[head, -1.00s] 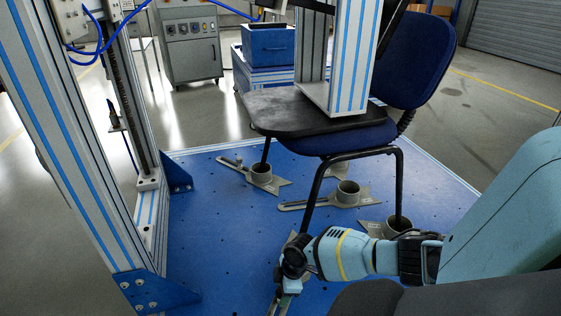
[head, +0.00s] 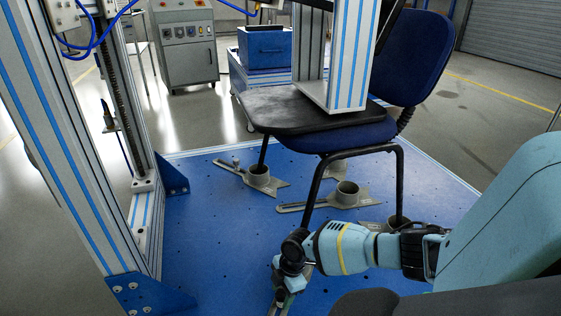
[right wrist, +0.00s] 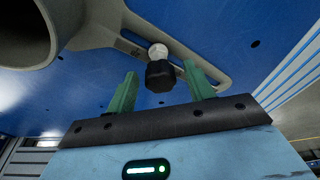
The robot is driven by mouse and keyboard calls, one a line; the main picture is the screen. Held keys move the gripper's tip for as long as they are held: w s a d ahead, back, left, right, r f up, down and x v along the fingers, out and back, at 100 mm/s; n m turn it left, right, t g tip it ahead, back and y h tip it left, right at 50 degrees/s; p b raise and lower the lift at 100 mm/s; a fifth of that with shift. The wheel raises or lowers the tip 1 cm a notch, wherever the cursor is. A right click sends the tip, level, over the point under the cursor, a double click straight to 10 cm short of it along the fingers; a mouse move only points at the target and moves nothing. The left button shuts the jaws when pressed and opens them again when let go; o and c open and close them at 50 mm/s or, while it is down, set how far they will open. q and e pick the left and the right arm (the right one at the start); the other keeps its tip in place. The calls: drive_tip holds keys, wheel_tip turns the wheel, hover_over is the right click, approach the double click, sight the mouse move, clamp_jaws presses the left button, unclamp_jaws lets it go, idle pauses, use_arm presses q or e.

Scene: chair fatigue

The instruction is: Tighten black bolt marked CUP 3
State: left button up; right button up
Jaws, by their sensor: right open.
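In the right wrist view a bolt with a black head (right wrist: 160,76) and a pale shank stands at the slot of a grey metal plate (right wrist: 205,72). My right gripper (right wrist: 159,69) is open, with its green fingers on either side of the black head and visible gaps on both sides. A large grey cup (right wrist: 30,35) shows at the upper left; I cannot read a CUP 3 mark. In the head view my right gripper (head: 283,298) points down low over the blue platform, and the bolt is hidden there. My left gripper is not in view.
A blue chair (head: 345,138) stands on the blue platform (head: 225,225), its legs in grey cups, such as the back-left cup (head: 258,177). A frame column (head: 60,130) rises at the left.

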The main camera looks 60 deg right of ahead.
drive_tip(key=shift+c, duration=0.4)
drive_tip(key=c, duration=0.9)
drive_tip(key=shift+s+r+m+p, duration=0.1)
drive_tip(key=shift+m+p, duration=0.5)
drive_tip(key=shift+p, duration=0.35)
drive_tip(key=shift+m+t+h+p, duration=0.3)
drive_tip(key=shift+m+t+p, duration=0.1)
drive_tip(key=shift+m+p, duration=0.95)
drive_tip(key=o, duration=1)
drive_tip(key=shift+b, duration=0.3)
